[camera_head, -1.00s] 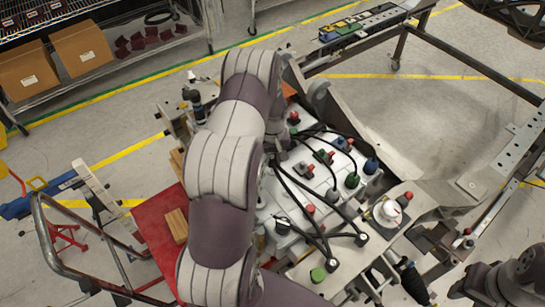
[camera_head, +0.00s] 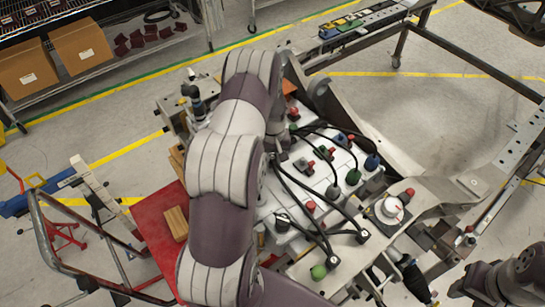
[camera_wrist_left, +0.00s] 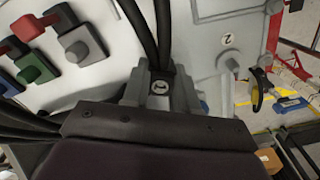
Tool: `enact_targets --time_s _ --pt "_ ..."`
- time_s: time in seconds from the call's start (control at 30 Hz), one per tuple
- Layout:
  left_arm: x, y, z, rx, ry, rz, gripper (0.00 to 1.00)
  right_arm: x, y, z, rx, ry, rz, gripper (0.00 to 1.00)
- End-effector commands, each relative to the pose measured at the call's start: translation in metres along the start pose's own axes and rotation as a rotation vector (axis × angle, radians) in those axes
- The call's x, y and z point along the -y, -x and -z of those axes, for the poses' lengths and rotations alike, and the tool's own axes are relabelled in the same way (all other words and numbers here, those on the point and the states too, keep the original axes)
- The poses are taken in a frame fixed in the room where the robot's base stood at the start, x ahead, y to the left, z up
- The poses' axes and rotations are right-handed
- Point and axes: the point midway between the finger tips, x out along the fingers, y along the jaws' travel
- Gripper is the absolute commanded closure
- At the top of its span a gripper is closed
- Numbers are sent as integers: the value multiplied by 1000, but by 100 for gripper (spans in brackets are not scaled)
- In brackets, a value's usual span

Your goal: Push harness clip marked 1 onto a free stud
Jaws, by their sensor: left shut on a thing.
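A dark harness clip marked 1 (camera_wrist_left: 161,87) is between the grey fingers of my left gripper (camera_wrist_left: 160,92) in the left wrist view. The gripper is shut on it, and two black cables rise from it. A white panel with a mark 2 (camera_wrist_left: 228,39) and a grey stud (camera_wrist_left: 231,64) lies just beyond. In the head view my left arm reaches over the white battery-like unit (camera_head: 318,180) and largely hides the gripper. Black cables (camera_head: 300,185) loop across the unit. Whether the clip touches a stud cannot be told.
Red, green, blue and grey connectors stand on the unit; a green one (camera_head: 353,177) and a blue one (camera_head: 372,162) show on its right. A round white dial (camera_head: 389,209) sits beside it. A red board (camera_head: 160,215) with a wooden block (camera_head: 175,222) lies to the left.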

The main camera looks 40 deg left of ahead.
Motion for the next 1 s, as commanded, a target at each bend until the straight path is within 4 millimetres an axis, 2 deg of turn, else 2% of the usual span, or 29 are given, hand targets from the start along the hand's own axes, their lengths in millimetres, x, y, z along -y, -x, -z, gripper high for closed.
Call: enact_targets --time_s 0.77,0.8,0.87,0.9,1.0 --pt "0 -11 0 1 0 0 100 0 -8 -1 0 0 0 57" --pt "0 -11 0 1 0 0 66 0 -7 -1 0 0 0 57" --pt "0 -10 0 1 0 0 46 0 -7 -1 0 0 0 57" --pt "0 -10 0 1 0 0 43 0 -7 -1 0 0 0 57" --pt "0 -10 0 1 0 0 43 0 -7 -1 0 0 0 57"
